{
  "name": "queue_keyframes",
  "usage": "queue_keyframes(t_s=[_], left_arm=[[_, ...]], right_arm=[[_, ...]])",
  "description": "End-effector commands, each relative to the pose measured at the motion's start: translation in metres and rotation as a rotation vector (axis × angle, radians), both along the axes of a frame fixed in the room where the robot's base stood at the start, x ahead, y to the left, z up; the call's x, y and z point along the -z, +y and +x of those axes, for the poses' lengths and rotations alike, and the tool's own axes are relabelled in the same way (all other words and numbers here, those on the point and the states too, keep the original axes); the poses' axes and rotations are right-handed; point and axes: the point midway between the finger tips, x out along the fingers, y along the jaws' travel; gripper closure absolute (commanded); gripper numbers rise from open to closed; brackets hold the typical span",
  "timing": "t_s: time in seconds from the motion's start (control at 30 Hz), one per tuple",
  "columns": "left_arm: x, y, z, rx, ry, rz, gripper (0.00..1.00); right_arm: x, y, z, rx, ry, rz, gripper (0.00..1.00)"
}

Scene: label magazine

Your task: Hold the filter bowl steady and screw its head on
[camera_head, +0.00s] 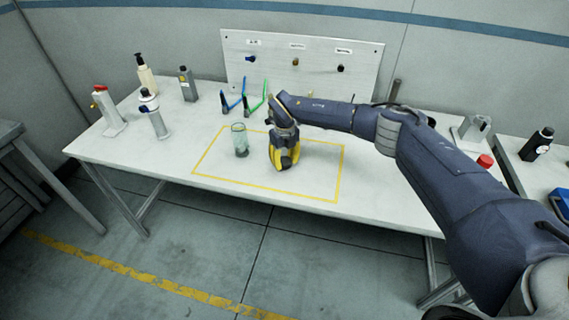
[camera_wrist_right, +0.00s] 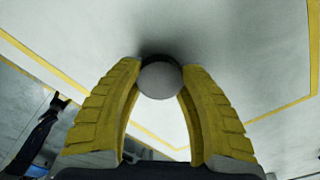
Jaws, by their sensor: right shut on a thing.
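The filter bowl (camera_head: 240,140) is a clear, greenish cup standing upright on the table inside the yellow outline. My right gripper (camera_head: 285,163) points down just to the right of the bowl, apart from it, low over the table. In the right wrist view its two yellow fingers are shut on a grey round part (camera_wrist_right: 159,80), which looks like the filter head.
The yellow outline (camera_head: 339,172) encloses mostly bare white table. Behind it are a blue and a green bracket (camera_head: 255,101) and an upright panel (camera_head: 300,62) with knobs. Bottles (camera_head: 145,76) and two stands (camera_head: 110,112) are at left. A red-capped item (camera_head: 485,161) is at right.

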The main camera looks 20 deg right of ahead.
Motion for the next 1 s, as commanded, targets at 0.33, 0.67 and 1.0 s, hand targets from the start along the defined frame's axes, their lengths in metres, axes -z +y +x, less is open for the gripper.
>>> queue_keyframes(t_s=[0.33, 0.67, 1.0], left_arm=[[0.0, 0.0, 0.0, 0.0, 0.0, 0.0, 0.25], [0.0, 0.0, 0.0, 0.0, 0.0, 0.0, 0.25], [0.0, 0.0, 0.0, 0.0, 0.0, 0.0, 0.25]], right_arm=[[-0.069, -0.001, 0.002, 0.0, -0.005, -0.001, 0.72], [-0.141, 0.0, 0.001, 0.0, -0.003, 0.0, 0.72], [-0.179, -0.001, 0.0, 0.001, -0.001, -0.001, 0.72]])
